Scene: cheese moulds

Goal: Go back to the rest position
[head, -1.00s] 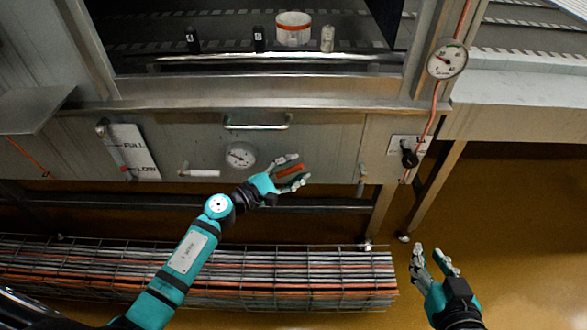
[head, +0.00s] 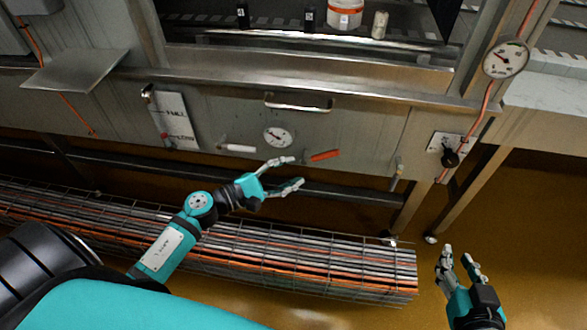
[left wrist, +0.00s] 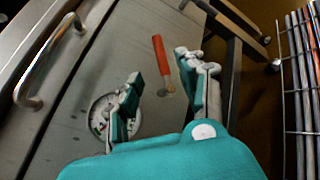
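My left gripper (head: 292,174) is open and empty in front of the steel machine's lower panel, just below the round dial. A red-handled lever (head: 323,156) lies close to the right of its upper finger, and nothing is held. In the left wrist view my left gripper (left wrist: 165,95) has its fingers spread apart, with the red-handled lever (left wrist: 161,60) between and beyond them. My right gripper (head: 460,254) is at the lower right over the brown floor. Its fingers are apart and hold nothing.
The dial (head: 278,137), a white-handled lever (head: 238,148) and a bar handle (head: 298,104) are on the panel. A wire tray of cables (head: 300,258) runs below. A steel side shelf (head: 75,69) juts out at left. A white tub (head: 345,14) stands above. Open floor lies at lower right.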

